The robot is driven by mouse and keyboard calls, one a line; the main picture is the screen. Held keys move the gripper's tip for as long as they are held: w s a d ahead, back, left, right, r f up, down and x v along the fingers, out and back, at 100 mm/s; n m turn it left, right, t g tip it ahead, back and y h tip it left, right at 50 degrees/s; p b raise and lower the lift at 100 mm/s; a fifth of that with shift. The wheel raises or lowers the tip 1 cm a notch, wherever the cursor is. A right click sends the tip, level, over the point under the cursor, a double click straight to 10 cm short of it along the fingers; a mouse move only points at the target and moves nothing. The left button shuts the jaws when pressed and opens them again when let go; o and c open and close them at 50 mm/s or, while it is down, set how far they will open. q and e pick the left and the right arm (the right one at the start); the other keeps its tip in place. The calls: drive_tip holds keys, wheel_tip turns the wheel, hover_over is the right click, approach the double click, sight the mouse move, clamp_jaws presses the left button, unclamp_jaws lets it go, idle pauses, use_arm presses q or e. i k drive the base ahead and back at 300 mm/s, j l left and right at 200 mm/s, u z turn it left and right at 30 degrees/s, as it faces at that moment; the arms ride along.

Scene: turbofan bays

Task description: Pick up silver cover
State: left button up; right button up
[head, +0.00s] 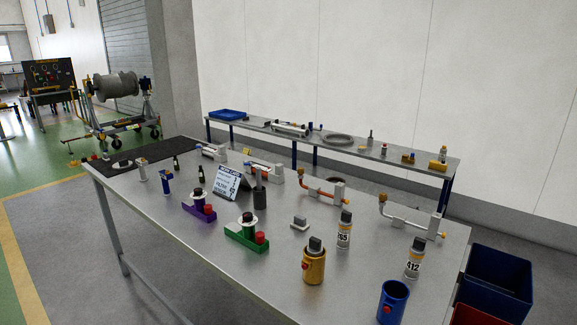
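No part is plainly marked as the silver cover. A small grey metallic piece (300,223) with a raised block on a flat base lies on the near grey table, right of centre. It stands apart from its neighbours. A flat grey ring (338,139) lies on the back table. A pale round piece (122,164) lies on the black mat at the table's far left. I cannot tell which of these is the cover. Neither of my grippers shows in the head view.
The near table (150,215) carries purple (197,208) and green (246,236) fixtures, a sign (229,183), spray cans (414,257), a yellow cylinder (313,265) and a blue cup (392,302). Blue (497,285) and red bins stand at right. The table's front left is clear.

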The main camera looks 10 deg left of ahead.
sight(124, 163)
drive_tip(key=i+j, duration=0.1)
drive_tip(key=j, duration=0.35)
drive_tip(key=i+j+u, duration=0.1)
drive_tip(key=j, duration=0.3)
drive_tip(key=i+j+u, duration=0.1)
drive_tip(key=j, duration=0.35)
drive_tip(key=i+j, duration=0.2)
drive_tip(key=j, duration=0.2)
drive_tip(key=i+j+u, duration=0.1)
drive_tip(key=j, duration=0.35)
drive_tip(key=i+j, duration=0.25)
drive_tip(key=j, duration=0.15)
drive_tip(key=i+j+u, duration=0.15)
drive_tip(key=j, duration=0.25)
drive_tip(key=i+j, duration=0.2)
drive_tip(key=j, duration=0.2)
drive_tip(key=i+j+u, duration=0.35)
drive_tip(key=i+j, duration=1.55)
drive_tip(key=i, duration=0.1)
